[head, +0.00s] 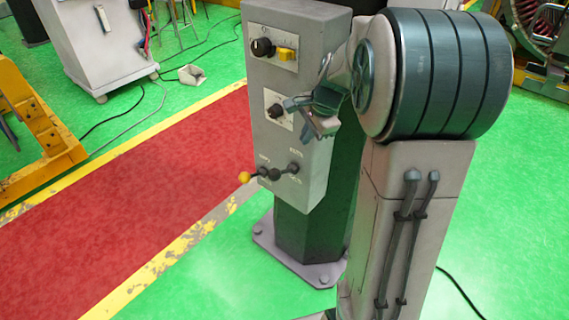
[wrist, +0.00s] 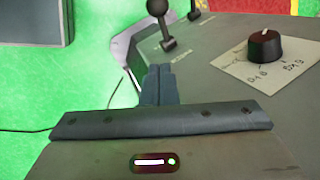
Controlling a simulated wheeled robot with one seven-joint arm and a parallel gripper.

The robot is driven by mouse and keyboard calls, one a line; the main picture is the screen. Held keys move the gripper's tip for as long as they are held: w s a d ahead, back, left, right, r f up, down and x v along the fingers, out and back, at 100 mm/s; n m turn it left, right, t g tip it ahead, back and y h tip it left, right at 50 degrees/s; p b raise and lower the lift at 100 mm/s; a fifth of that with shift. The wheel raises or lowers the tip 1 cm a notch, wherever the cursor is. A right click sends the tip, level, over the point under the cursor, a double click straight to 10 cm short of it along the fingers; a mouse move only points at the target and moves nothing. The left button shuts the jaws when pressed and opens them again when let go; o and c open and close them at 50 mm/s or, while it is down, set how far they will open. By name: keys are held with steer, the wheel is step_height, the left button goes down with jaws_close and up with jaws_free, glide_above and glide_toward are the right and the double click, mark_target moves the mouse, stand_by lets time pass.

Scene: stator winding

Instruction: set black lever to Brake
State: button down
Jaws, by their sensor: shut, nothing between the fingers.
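The black lever (head: 275,174) is on the lower part of the grey control box, with its black ball sticking out from the panel toward the left. In the wrist view the black lever (wrist: 168,43) stands near the top, its ball by the upper edge. Small labels beside it are too small to read. My gripper (wrist: 160,70) is shut and empty, close to the panel, with its fingers pointing toward the lever but apart from it. In the head view my gripper (head: 318,124) is above the lever, beside the middle knob.
A black rotary knob (wrist: 265,45) on a pale plate is right of my fingers. Higher up are another black knob (head: 262,47) and a yellow switch (head: 286,54). The space in front of the panel is clear.

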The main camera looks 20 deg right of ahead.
glide_toward(283, 172)
steer(key=d+f, duration=0.1)
steer(key=d, duration=0.1)
steer(key=shift+w+a+f+p, duration=0.15)
steer(key=shift+a+f+p, duration=0.2)
steer(key=shift+a+f, duration=0.5)
steer(key=shift+w+a+f+p, duration=0.15)
steer(key=shift+a+f+p, duration=0.15)
steer(key=shift+a+f, duration=0.55)
steer(key=shift+a+r, duration=0.15)
steer(key=shift+a, duration=0.05)
